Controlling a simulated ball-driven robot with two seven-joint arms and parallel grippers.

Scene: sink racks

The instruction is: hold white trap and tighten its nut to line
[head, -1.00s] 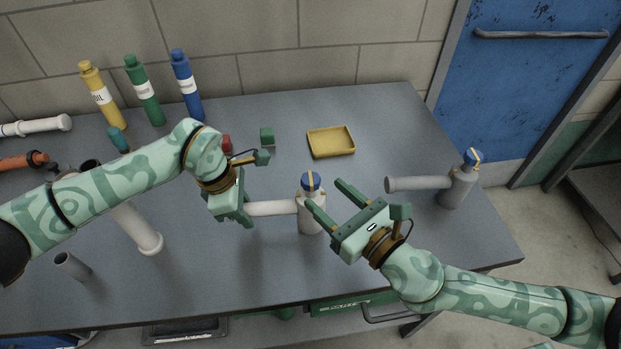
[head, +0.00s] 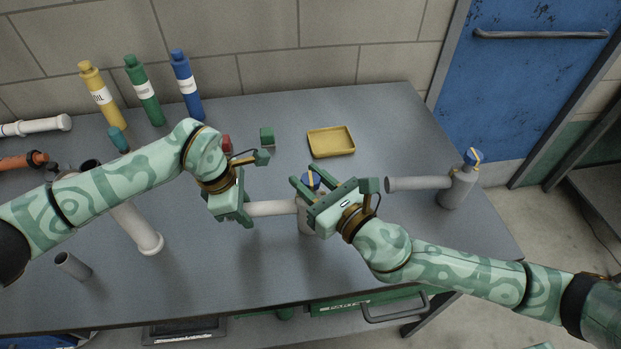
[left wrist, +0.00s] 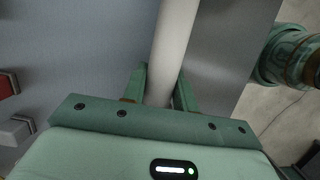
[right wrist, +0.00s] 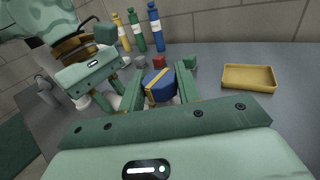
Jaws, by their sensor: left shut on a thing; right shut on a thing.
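The white trap (head: 272,208) stands on the bench, with its side pipe pointing left and its body partly hidden behind my right gripper. My left gripper (head: 244,207) is shut on the side pipe; in the left wrist view the pale pipe (left wrist: 172,45) runs between its fingers. The trap's blue nut (right wrist: 158,87) has a yellow stripe across it. My right gripper (right wrist: 163,82) has its fingers on both sides of this nut and is shut on it. In the head view the nut (head: 313,180) is mostly hidden. The body's line cannot be made out.
A grey trap (head: 458,190) with a blue nut stands at the right. A yellow tray (head: 331,142) and a green block (head: 267,135) lie behind. Several bottles (head: 145,95) stand at the back left, and loose pipes (head: 140,230) are at the left. The front middle is clear.

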